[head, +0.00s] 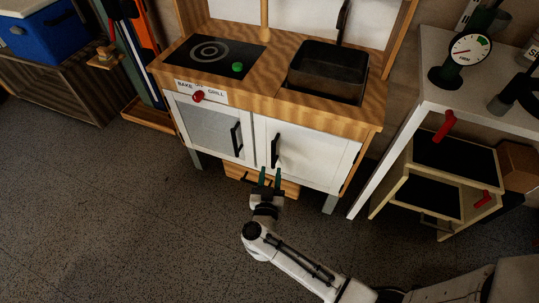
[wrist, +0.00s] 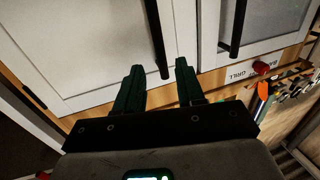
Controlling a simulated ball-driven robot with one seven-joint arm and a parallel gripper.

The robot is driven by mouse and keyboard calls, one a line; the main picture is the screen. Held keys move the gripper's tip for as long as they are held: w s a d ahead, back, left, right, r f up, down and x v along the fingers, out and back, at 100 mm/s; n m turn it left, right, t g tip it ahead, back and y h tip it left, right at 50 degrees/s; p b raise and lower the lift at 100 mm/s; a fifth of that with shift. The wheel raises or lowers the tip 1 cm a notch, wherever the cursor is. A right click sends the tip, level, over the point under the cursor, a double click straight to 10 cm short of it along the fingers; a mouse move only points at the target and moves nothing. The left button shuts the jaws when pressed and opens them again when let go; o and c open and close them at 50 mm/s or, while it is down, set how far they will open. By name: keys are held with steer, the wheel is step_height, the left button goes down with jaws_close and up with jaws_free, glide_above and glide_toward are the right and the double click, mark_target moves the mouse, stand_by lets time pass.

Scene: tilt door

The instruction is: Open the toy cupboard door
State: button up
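The toy kitchen's white cupboard door (head: 306,155) is on the right below the sink and looks shut. Its black vertical handle (head: 275,150) is near the door's left edge. My gripper (head: 270,178) is open, with two green fingers just below that handle in the head view. In the wrist view, the white door (wrist: 80,45) fills the upper left and its handle (wrist: 158,38) hangs down in line with the gap between the fingers (wrist: 158,75). The fingers look apart from the handle; I cannot tell the depth.
The oven door (head: 208,127) with a grey pane and black handle (head: 236,139) is just left. A black sink (head: 328,72) is above. The floor (head: 120,220) at left is clear.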

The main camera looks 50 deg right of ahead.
mark_target(273, 154)
steer(key=b+x, duration=0.3)
steer(key=x, duration=0.6)
jaws_close()
stand_by(0.5)
